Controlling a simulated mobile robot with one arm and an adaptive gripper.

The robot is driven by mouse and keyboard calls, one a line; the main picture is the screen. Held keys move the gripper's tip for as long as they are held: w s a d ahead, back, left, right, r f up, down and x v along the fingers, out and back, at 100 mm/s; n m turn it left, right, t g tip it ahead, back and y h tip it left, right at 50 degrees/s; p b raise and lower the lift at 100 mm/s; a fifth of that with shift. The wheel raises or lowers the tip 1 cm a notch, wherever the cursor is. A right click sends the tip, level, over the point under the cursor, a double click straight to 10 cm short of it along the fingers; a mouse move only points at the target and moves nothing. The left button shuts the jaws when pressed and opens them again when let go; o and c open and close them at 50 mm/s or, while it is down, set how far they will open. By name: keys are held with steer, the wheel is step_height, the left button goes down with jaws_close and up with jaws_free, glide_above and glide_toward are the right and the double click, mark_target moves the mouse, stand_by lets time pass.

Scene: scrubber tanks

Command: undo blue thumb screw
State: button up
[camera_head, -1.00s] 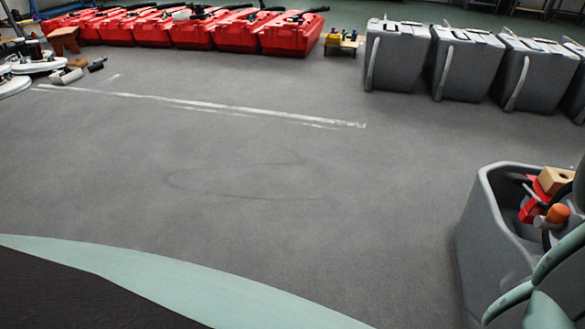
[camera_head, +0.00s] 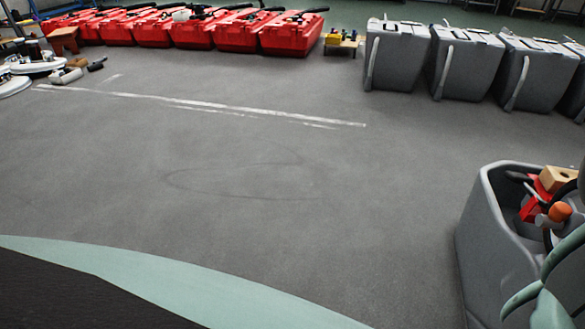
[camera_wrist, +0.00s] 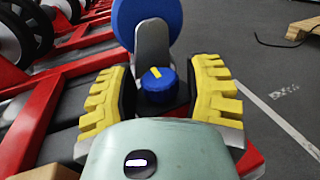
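The blue thumb screw (camera_wrist: 157,86) shows in the middle of the wrist view, with a yellow mark across its top. It sits at the foot of a grey metal bracket (camera_wrist: 153,47) that carries a large blue wheel (camera_wrist: 147,18). My gripper (camera_wrist: 162,76) is open, with one yellow-padded finger on each side of the screw. A dark gap shows between the pads and the screw, more clearly on the right; contact cannot be judged. The screw's lower part is hidden. I cannot make out the screw or my gripper's fingers in the head view.
A grey open tank (camera_head: 485,245) at the right holds a red part, a wooden block (camera_head: 559,178) and an orange knob (camera_head: 560,212). Red tanks (camera_head: 237,33) and grey tanks (camera_head: 397,57) line the back. The middle floor is clear.

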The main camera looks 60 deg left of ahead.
jaws_close()
steer(key=shift+s+f+t+b, duration=0.1)
steer(key=shift+t+b, duration=0.2)
steer(key=shift+b, duration=0.1)
